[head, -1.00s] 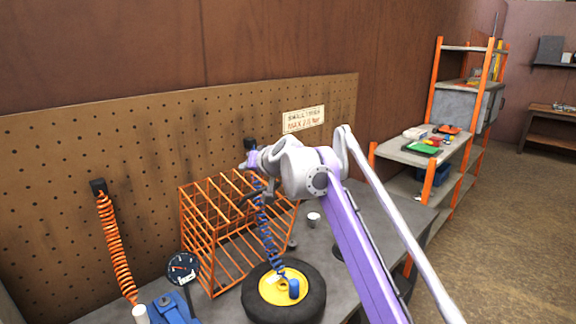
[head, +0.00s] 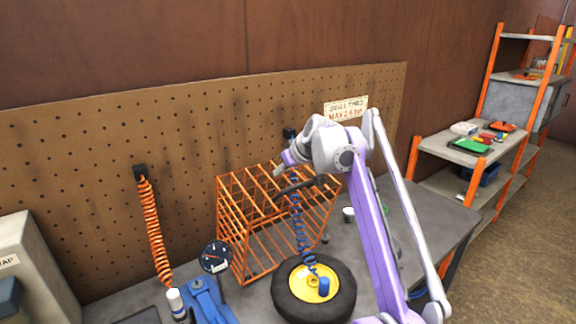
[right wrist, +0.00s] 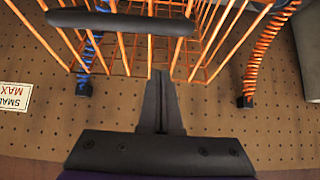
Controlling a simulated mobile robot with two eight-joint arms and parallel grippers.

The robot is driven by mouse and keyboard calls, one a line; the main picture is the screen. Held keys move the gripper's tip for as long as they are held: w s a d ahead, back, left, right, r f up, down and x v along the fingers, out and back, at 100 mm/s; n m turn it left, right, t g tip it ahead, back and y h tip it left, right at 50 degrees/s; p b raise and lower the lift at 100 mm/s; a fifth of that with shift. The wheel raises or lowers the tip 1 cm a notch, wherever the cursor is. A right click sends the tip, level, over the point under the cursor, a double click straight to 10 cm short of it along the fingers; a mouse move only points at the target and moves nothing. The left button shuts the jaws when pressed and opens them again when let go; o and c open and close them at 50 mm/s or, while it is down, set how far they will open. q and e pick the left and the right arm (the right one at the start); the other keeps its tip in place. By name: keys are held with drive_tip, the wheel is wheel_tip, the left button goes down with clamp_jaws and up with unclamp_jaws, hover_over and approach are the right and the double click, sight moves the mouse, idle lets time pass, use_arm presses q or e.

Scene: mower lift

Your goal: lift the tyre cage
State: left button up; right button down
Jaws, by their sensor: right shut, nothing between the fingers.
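The orange wire tyre cage (head: 232,228) stands on the grey bench against the pegboard. A black handle grip (head: 304,184) is at its upper front; the grip also shows close up in the right wrist view (right wrist: 115,20). My right gripper (head: 281,170) is above the cage's top, near the grip but not around it. Its fingers (right wrist: 160,82) are shut together and empty, with the cage bars beyond their tips. A black tyre with a yellow rim (head: 340,300) lies in front of the cage, outside it. My left gripper is not in view.
A blue coiled hose (head: 298,225) hangs in front of the cage to the tyre. An orange coiled hose (head: 152,232) hangs at left, near a gauge (head: 215,257) and a blue tool (head: 206,300). Shelves (head: 470,155) stand at right.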

sight(289, 188)
drive_tip(key=shift+f, duration=0.1)
drive_tip(key=shift+s+d+f, duration=0.1)
drive_tip(key=shift+s+d, duration=0.2)
drive_tip(key=shift+s, duration=0.15)
drive_tip(key=shift+s+d+f, duration=0.25)
drive_tip(key=shift+s, duration=0.15)
drive_tip(key=shift+s+d+f+b, duration=0.35)
drive_tip(key=shift+s+d+f, duration=0.05)
drive_tip(key=shift+f, duration=0.15)
drive_tip(key=shift+s+d+r, duration=0.1)
drive_tip(key=shift+s+r, duration=0.05)
drive_tip(key=shift+s, duration=0.25)
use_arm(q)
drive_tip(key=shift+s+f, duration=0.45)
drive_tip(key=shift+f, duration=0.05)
use_arm(e)
drive_tip(key=shift+w, duration=0.1)
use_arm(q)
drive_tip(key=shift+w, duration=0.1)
use_arm(e)
drive_tip(key=shift+w, duration=0.1)
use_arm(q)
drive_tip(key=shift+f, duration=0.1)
